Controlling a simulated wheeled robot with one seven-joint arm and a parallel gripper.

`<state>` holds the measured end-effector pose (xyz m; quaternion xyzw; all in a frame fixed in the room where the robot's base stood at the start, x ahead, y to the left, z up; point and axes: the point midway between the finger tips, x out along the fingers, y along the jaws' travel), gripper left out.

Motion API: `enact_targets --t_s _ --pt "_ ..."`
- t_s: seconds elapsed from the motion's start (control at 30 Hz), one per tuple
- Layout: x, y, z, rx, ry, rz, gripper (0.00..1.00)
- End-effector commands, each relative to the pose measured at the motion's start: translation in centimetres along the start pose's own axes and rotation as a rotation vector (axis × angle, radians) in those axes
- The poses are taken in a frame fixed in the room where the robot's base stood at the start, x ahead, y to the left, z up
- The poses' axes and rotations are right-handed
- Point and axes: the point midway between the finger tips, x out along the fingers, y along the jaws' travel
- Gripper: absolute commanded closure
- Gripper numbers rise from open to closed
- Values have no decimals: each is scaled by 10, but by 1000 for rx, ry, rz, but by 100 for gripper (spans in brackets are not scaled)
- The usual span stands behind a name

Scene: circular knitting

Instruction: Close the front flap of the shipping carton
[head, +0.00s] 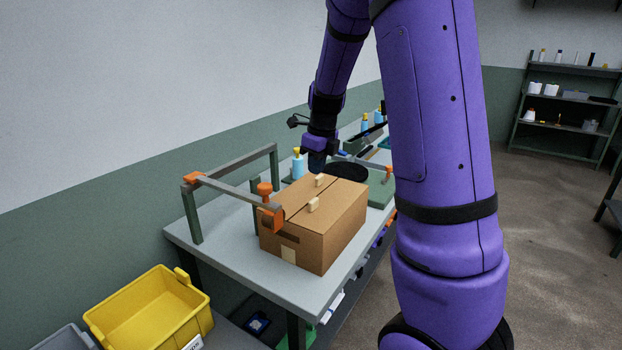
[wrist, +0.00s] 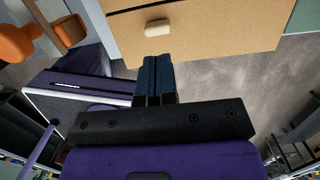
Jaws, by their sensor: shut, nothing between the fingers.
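The brown shipping carton (head: 343,238) stands on the workbench. Its top flaps look folded down nearly flat, with a seam between them. Two pale tabs (head: 319,180) (head: 313,205) sit on top, on either side of the seam. My gripper (head: 317,168) is at the carton's far end in the head view, and its fingertips are partly hidden there. In the wrist view its dark fingers (wrist: 156,62) are together and empty at the edge of a tan carton panel (wrist: 215,32). One tab (wrist: 157,27) shows just beyond the fingertips.
A grey frame with orange joints (head: 230,190) stands left of the carton, and its orange-ended bar reaches close to it. Bottles (head: 298,166) and a round black item (head: 347,171) are behind. A yellow bin (head: 150,318) is at lower left. Floor is open at right.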

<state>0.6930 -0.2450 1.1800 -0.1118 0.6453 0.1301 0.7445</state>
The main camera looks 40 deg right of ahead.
Motion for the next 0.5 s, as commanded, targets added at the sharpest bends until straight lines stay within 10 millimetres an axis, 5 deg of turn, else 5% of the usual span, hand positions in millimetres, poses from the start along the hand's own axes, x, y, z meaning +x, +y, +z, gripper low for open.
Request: enact_targets --t_s 0.5 --pt "-70 1 11 -3 -1 0 100"
